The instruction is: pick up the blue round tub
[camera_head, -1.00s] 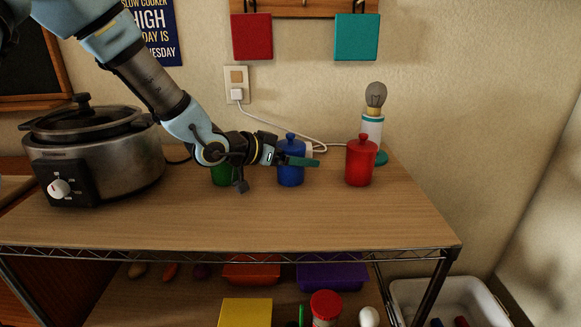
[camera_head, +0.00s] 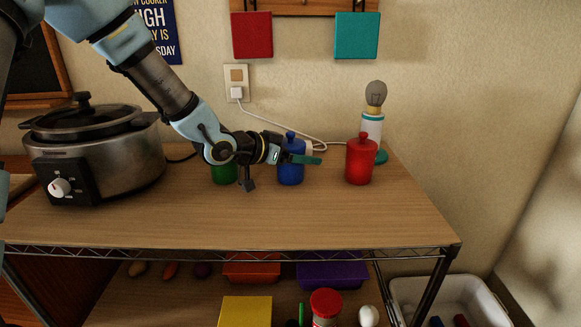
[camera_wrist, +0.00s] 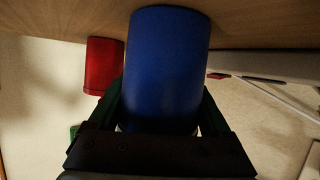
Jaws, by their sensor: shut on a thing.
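The blue round tub (camera_head: 291,174) has a knobbed lid and stands upright on the wooden shelf top in the head view, between a green tub and a red tub. My gripper (camera_head: 300,159) reaches it from the left, with its fingers across the tub's upper part. In the wrist view the blue tub (camera_wrist: 168,70) fills the middle, with a finger of my gripper (camera_wrist: 165,115) along each side. The gripper is shut on it. I cannot tell whether the tub's base touches the shelf.
The red tub (camera_head: 360,165) stands to the right, before a lamp (camera_head: 372,127). The green tub (camera_head: 224,174) is partly hidden by my arm. A slow cooker (camera_head: 95,150) stands at left. A white cable (camera_head: 280,128) runs behind. The shelf's front (camera_head: 270,220) is clear.

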